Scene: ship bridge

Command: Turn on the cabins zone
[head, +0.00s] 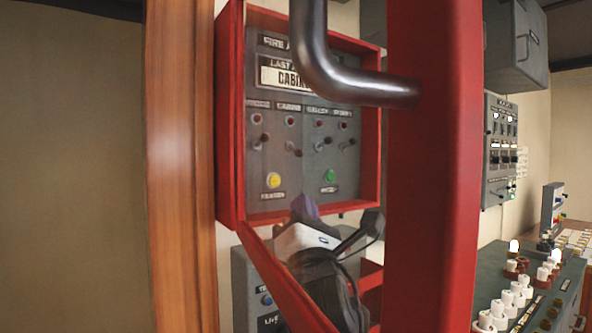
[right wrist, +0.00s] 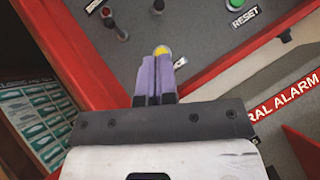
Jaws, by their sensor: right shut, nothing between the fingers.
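The fire panel (head: 300,160) is a grey plate in an open red box. It has a row of labelled zones, each with a small lamp above a toggle switch. The second label reads like CABINS, with its lamp (head: 290,121) unlit and its toggle (head: 293,148) below. A yellow button (head: 273,181) and a green button (head: 330,176) sit lower. My right gripper (head: 304,206) is below the plate, purple fingers shut and empty. In the right wrist view the fingertips (right wrist: 153,72) overlap the yellow button (right wrist: 162,51); contact cannot be told. My left gripper is out of view.
A wide red upright (head: 434,170) with a dark bent bar (head: 340,80) stands in front of the box's right side. A wooden post (head: 180,170) stands at left. A console (head: 535,285) with white knobs is at lower right.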

